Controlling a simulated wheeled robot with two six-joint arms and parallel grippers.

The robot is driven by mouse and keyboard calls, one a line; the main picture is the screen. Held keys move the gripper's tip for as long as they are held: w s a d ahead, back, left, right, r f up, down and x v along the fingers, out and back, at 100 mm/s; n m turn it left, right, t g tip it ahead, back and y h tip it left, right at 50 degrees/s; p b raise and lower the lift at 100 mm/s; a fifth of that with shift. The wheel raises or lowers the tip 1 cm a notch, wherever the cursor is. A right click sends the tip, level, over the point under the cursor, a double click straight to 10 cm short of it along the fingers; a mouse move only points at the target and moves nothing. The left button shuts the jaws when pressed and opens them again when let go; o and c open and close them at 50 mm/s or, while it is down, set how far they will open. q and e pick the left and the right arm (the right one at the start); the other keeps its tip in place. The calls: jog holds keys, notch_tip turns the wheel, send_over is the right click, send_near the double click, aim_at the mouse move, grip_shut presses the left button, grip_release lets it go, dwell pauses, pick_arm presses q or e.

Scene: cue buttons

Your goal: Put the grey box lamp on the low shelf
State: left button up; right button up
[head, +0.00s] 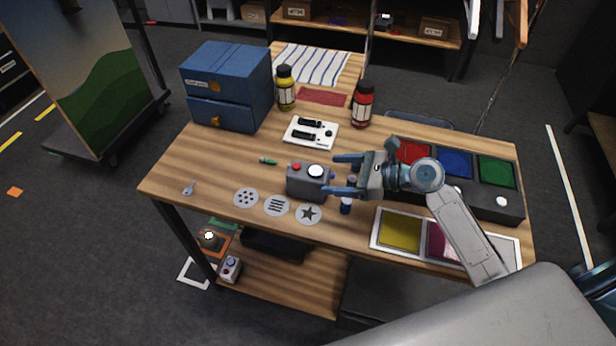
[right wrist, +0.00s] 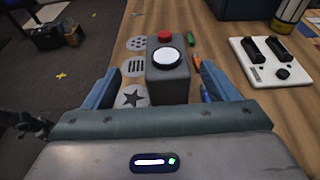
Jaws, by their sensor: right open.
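The grey box lamp (head: 309,183) stands upright on the wooden table, with a red button and a round white lamp on its top. It also shows in the right wrist view (right wrist: 168,72), between and just ahead of my fingers. My right gripper (head: 343,174) is open, its two blue fingers reaching left toward the box's right side. In the right wrist view the fingers (right wrist: 158,88) lie either side of the box, and I see nothing held. The low shelf (head: 290,285) is the wooden board under the table.
A blue drawer cabinet (head: 227,85) stands at the back left.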

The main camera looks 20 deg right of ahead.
aim_at(318, 171)
jog(key=x, duration=0.3)
jog(key=shift+w, duration=0.25)
jog(key=shift+w+a+p, duration=0.3)
jog(key=shift+a+p, duration=0.05)
jog(key=shift+p, duration=0.35)
jog(key=p+x, duration=0.1)
jog(key=x, duration=0.2)
jog(key=shift+w+f, duration=0.2)
jog(key=shift+w+a+f, duration=0.2)
jog(key=shift+a, duration=0.15)
jog(key=shift+d, duration=0.1)
jog(key=shift+s, duration=0.1)
jog(key=shift+c, duration=1.3)
jog(key=c, duration=1.1)
jog(key=shift+r, duration=0.1)
jog(key=shift+c, duration=0.2)
